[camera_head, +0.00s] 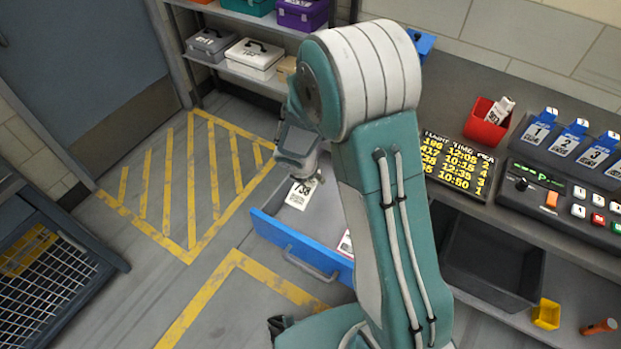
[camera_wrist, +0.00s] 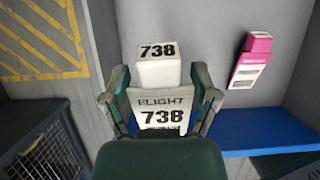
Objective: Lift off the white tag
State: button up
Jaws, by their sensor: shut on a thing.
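The white tag (camera_wrist: 158,68) is marked 738 on its upper block and FLIGHT 738 on its lower face. In the wrist view it sits between the two fingers of my gripper (camera_wrist: 160,92), which is shut on it. In the head view the white tag (camera_head: 299,195) shows at the far left end of the open drawer, just below my gripper (camera_head: 312,178). I cannot tell whether the tag touches the drawer floor. My arm hides part of the drawer.
The open drawer has a blue front (camera_head: 300,249). A pink tag (camera_wrist: 250,62) lies in it, right of the white tag in the wrist view. A counter at right holds a red bin (camera_head: 484,128), a flight display (camera_head: 456,163) and several blue-topped numbered tags. Striped floor is clear at left.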

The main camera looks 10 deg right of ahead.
jog(key=shift+r, duration=1.95)
